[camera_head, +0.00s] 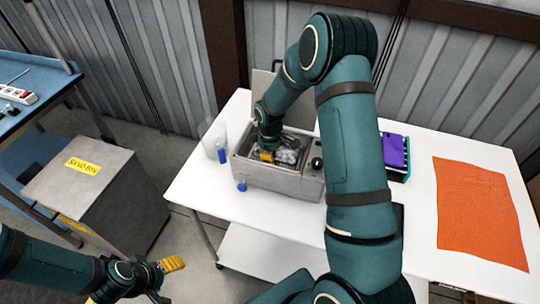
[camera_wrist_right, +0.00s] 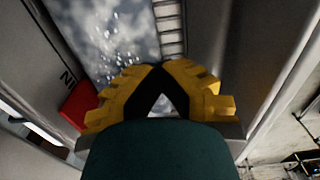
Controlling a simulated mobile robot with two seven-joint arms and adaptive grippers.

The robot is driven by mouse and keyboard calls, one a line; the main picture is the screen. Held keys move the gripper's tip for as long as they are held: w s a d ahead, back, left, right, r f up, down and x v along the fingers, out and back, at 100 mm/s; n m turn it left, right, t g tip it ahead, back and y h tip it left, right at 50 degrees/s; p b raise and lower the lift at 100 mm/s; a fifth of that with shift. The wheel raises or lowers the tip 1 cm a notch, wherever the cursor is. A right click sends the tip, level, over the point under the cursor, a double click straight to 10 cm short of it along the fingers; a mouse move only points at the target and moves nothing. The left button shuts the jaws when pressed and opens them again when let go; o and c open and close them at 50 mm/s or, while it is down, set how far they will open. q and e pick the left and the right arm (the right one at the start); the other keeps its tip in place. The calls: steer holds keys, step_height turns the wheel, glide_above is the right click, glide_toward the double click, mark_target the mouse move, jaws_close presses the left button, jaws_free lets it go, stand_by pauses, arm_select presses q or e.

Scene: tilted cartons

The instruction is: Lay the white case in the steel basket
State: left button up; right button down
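I cannot make out the white case in either view. My right gripper (camera_wrist_right: 157,72) reaches down into a grey metal tank (camera_head: 276,181) on the white table. Its yellow fingertips come together and nothing shows held between them. A slotted metal strip, perhaps part of the steel basket (camera_wrist_right: 170,38), shows beyond the fingertips beside a mottled, shiny surface. The rest of the basket is hidden or unclear. My left gripper (camera_head: 172,264) is low at the left, away from the table, with its opening unclear.
A clear beaker (camera_head: 213,140) and small blue items stand left of the tank. A grey cabinet (camera_head: 90,195) and blue bench (camera_head: 35,85) stand at left.

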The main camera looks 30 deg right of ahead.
steer(key=shift+s+a+f, duration=0.15)
steer(key=shift+s+f, duration=0.2)
steer(key=shift+f, duration=0.05)
steer(key=c, duration=1.1)
jaws_free()
steer(key=shift+o, duration=0.2)
steer(key=shift+w+r, duration=0.2)
steer(key=shift+r, duration=0.4)
step_height(320, 180, up, 11)
steer(key=shift+a+r, duration=0.15)
steer(key=shift+r, duration=0.05)
